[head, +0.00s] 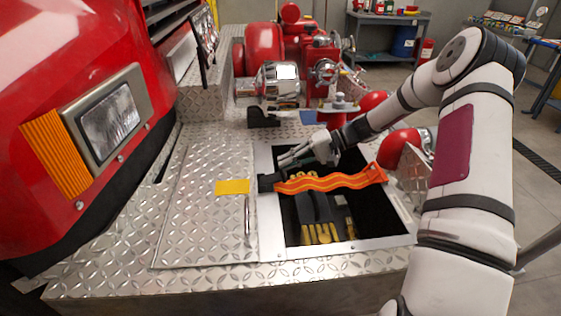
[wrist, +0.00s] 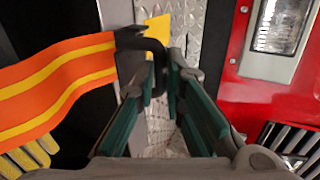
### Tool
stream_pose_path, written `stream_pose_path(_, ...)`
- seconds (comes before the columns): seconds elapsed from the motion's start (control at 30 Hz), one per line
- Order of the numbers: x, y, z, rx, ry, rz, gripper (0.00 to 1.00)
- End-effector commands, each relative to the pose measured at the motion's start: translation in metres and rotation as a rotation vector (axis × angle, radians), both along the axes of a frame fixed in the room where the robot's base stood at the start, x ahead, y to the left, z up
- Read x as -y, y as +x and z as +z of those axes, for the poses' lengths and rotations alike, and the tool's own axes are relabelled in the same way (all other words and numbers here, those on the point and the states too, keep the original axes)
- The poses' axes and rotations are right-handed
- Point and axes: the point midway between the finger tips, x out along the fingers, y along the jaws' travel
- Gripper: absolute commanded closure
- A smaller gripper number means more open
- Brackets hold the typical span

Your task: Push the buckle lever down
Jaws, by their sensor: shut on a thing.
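The orange strap with yellow stripes (head: 330,181) spans the open compartment. Its black buckle (head: 267,183) sits at the compartment's left rim. In the wrist view the strap (wrist: 55,85) runs into the buckle (wrist: 128,42) from the left. The black curved buckle lever (wrist: 157,52) reaches between my fingertips. My gripper (head: 284,159) is above and just behind the buckle in the head view. In the wrist view my gripper (wrist: 163,62) is shut on the lever, with green-sided fingers on either side. The exact finger contact is partly hidden.
The open compartment (head: 400,207) holds yellow-and-black gear under the strap. A tread-plate lid with a yellow label (head: 232,187) lies left of it. The red truck front with its headlight (head: 108,120) stands at the left. Red pump parts (head: 265,45) stand behind.

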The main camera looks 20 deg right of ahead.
Motion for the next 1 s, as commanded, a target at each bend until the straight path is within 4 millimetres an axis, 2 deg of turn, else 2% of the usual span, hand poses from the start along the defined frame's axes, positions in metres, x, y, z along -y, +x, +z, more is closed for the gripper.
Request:
stream_pose_path(0.2, 0.008, -0.002, -0.014, 0.043, 0.137, -0.001, 1.00)
stream_pose_path(1.0, 0.013, -0.005, -0.028, 0.035, 0.117, 0.002, 1.00)
